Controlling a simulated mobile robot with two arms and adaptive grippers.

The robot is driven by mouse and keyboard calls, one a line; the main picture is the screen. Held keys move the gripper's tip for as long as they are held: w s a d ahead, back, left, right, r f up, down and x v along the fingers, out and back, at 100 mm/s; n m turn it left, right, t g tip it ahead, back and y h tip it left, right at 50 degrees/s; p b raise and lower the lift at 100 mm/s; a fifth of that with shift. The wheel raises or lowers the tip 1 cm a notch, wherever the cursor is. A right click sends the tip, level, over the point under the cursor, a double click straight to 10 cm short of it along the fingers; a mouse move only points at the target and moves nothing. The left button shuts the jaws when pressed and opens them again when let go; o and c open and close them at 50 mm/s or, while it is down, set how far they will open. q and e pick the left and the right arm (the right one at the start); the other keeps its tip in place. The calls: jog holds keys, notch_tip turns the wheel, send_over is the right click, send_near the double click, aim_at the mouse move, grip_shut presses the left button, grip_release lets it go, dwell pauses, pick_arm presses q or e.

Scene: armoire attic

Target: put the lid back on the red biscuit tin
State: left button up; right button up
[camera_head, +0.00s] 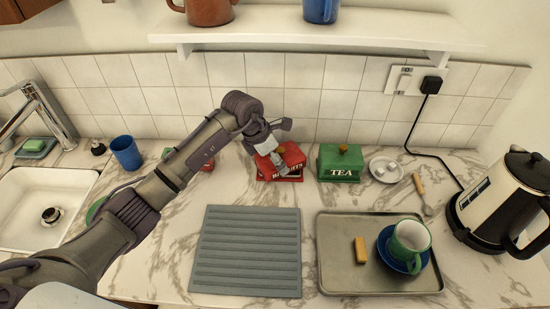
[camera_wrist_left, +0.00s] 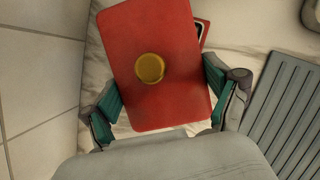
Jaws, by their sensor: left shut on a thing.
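The red lid (camera_wrist_left: 165,100) with a round gold knob (camera_wrist_left: 150,68) is between the two fingers of my left gripper (camera_wrist_left: 165,96), which is shut on its sides. In the head view my left gripper (camera_head: 279,148) is at the red biscuit tin (camera_head: 284,178), near the back wall, and partly hides the lid (camera_head: 292,155). The lid is over the tin. In the wrist view it is turned a little against the tin, and a dark-edged corner of the tin (camera_wrist_left: 202,29) shows beyond its upper right side. I cannot tell whether lid and tin touch.
A green tea tin (camera_head: 340,164) stands just right of the biscuit tin. A grey ribbed mat (camera_head: 247,250) lies in front, beside a metal tray (camera_head: 335,277) with a green cup. A shelf (camera_head: 320,32) hangs above. A blue cup (camera_head: 126,153) stands at left.

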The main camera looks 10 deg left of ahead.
pick_arm(q)
jog(key=o, duration=0.9)
jog(key=shift+r+p, duration=2.05)
jog(key=shift+r, duration=1.45)
grip_shut()
